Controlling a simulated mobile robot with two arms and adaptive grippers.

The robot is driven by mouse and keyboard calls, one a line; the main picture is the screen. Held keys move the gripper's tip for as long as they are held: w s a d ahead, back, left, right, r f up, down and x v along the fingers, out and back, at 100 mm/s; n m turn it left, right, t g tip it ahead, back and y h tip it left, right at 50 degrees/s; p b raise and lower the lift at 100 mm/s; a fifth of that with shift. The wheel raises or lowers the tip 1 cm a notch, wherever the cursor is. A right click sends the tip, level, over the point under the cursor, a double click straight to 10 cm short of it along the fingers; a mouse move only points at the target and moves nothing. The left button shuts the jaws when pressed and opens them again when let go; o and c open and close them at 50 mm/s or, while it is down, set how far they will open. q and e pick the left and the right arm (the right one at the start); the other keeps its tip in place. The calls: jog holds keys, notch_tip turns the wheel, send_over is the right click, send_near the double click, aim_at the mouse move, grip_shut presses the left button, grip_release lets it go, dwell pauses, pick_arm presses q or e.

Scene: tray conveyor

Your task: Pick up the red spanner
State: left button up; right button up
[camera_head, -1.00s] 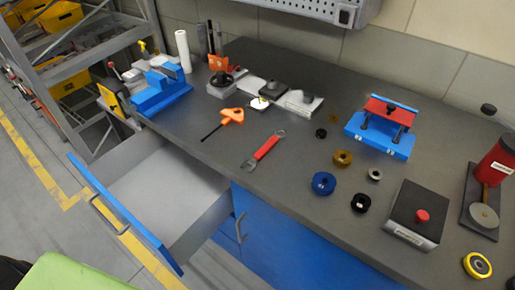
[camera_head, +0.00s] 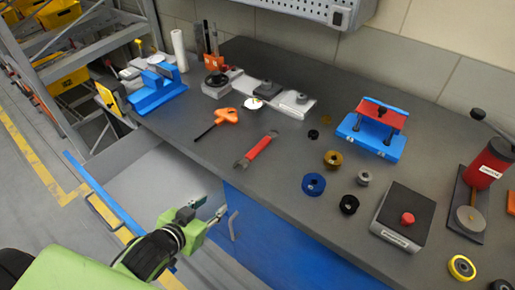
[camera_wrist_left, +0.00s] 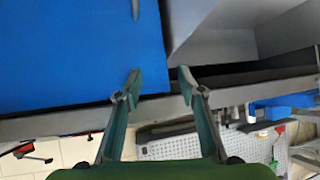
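The red spanner (camera_head: 258,150) lies flat on the dark grey bench top near its front edge, with grey metal ends and a red middle. My left gripper (camera_head: 209,207) is below and left of the spanner, in front of the bench by the open drawer. It is apart from the spanner. In the left wrist view my left gripper (camera_wrist_left: 160,80) has its two fingers spread, with nothing between them. The spanner cannot be clearly made out in the wrist view. My right gripper is not in view.
An orange-handled tool (camera_head: 226,115) lies left of the spanner. A blue ring (camera_head: 313,184) and a brown ring (camera_head: 333,159) lie to its right. The open drawer (camera_head: 100,200) juts out below the bench. A box with a red button (camera_head: 403,218) stands at the right.

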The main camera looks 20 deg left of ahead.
pick_arm(q)
jog(key=w+d+r+m+t+h, duration=0.25)
jog(key=r+t+h, duration=0.2)
jog(key=r, duration=0.55)
send_near(257, 148)
jog(key=shift+w+d+r+n+p, duration=0.15)
jog(key=shift+w+p, duration=0.1)
jog(key=shift+w, duration=0.2)
jog(key=shift+w+a+r+n+p, duration=0.1)
jog(key=shift+w+r+p, duration=0.1)
jog(key=shift+w, duration=0.25)
jog(key=x, duration=0.3)
jog(key=p+x, duration=0.1)
jog(key=x, duration=0.1)
jog(key=shift+w+d+f, duration=0.2)
jog(key=shift+d+f, duration=0.1)
jog(key=shift+f, duration=0.05)
jog(key=shift+w+d+f+g, duration=0.15)
jog(key=shift+w+g, duration=0.1)
jog(key=shift+w, duration=0.15)
grip_shut()
